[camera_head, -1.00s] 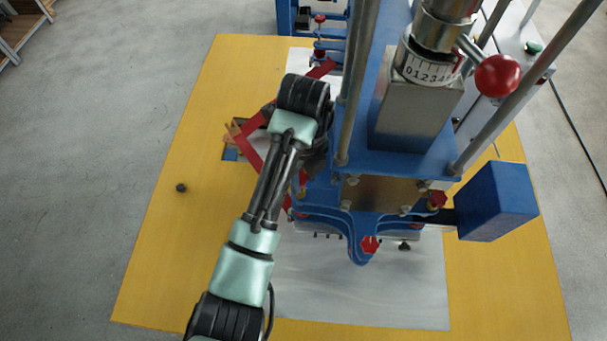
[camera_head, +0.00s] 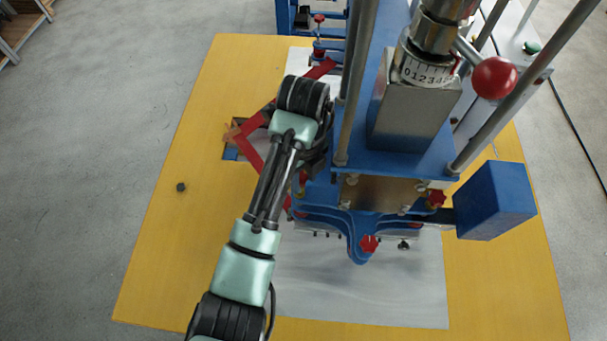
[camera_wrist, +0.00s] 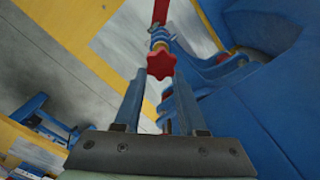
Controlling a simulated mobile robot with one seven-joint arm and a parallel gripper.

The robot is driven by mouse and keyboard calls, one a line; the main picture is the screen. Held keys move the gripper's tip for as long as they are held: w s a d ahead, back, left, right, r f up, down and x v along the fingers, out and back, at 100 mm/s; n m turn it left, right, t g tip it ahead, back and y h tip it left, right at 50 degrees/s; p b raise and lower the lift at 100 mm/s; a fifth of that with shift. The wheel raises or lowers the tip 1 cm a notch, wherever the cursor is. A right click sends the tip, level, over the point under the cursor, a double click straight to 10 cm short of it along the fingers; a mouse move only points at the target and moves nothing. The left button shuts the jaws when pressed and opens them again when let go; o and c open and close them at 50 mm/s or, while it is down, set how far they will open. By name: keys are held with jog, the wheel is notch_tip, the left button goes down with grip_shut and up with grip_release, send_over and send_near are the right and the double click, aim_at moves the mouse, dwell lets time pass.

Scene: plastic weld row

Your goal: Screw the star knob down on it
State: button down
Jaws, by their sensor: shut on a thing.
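In the wrist view, a red star knob (camera_wrist: 160,64) sits between the tips of my gripper (camera_wrist: 160,76), which is shut on it. Just beyond the knob, in line with it, are a small blue and brass-coloured stack (camera_wrist: 159,40) and a red bar (camera_wrist: 160,12). I cannot tell how far down the knob is on its thread. In the head view, my arm hides my gripper and this knob at the left side of the blue press.
The blue press (camera_head: 410,165) stands close on my arm's right, with steel columns and a red ball lever (camera_head: 494,77). A red frame (camera_head: 250,143) lies behind the arm. A small dark piece (camera_head: 181,188) lies on the yellow mat (camera_head: 165,250), whose left side is mostly clear.

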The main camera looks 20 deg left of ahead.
aim_at(304, 183)
jog(key=shift+f, duration=0.1)
dwell(0.6)
jog(key=shift+f, duration=0.6)
jog(key=shift+f, duration=0.15)
dwell(0.7)
jog(key=shift+f, duration=0.25)
jog(key=shift+f, duration=0.45)
dwell(1.4)
